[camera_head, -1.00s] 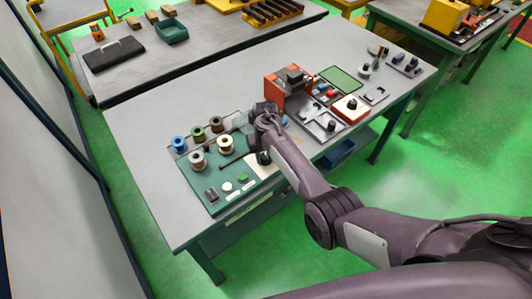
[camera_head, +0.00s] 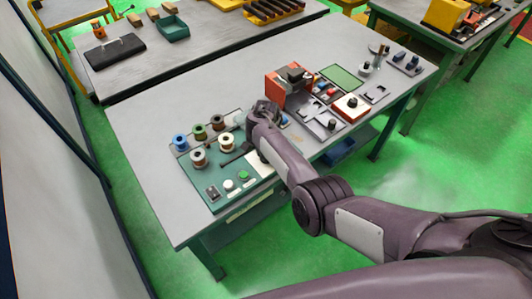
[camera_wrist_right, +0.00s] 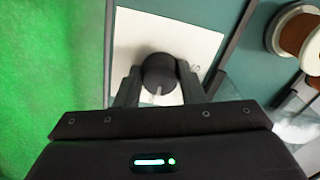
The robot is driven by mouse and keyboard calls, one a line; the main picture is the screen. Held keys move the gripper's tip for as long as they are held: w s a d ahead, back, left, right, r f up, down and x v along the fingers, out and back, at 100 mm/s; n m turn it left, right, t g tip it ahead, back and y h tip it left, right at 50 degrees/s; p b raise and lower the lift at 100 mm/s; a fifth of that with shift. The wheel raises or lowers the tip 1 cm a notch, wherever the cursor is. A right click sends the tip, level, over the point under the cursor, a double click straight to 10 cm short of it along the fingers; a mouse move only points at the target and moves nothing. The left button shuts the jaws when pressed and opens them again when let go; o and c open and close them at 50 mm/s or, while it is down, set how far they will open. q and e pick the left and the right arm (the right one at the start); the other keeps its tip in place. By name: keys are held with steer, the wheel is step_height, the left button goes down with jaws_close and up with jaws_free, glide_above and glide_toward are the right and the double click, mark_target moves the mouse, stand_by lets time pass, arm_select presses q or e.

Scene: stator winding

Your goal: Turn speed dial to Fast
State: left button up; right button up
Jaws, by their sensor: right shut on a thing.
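The speed dial is a black round knob (camera_wrist_right: 160,70) on a white plate (camera_wrist_right: 190,42), seen in the right wrist view. A pale pointer mark on the knob faces the bottom of that picture. My right gripper (camera_wrist_right: 159,84) is shut on the knob, one finger on each side. Any scale or Fast label on the plate is not readable. In the head view part of the white plate (camera_head: 256,164) shows on the green board (camera_head: 206,186), but my right arm hides the knob and fingertips. My left gripper is not in view.
A red machine (camera_head: 290,84) and a grey fixture plate (camera_head: 318,122) lie to the right. The table's left part is clear.

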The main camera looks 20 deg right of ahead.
steer(key=shift+m, duration=0.6)
steer(key=o, duration=1)
step_height(320, 180, up, 8)
steer(key=shift+f+p, duration=0.1)
steer(key=shift+p, duration=0.25)
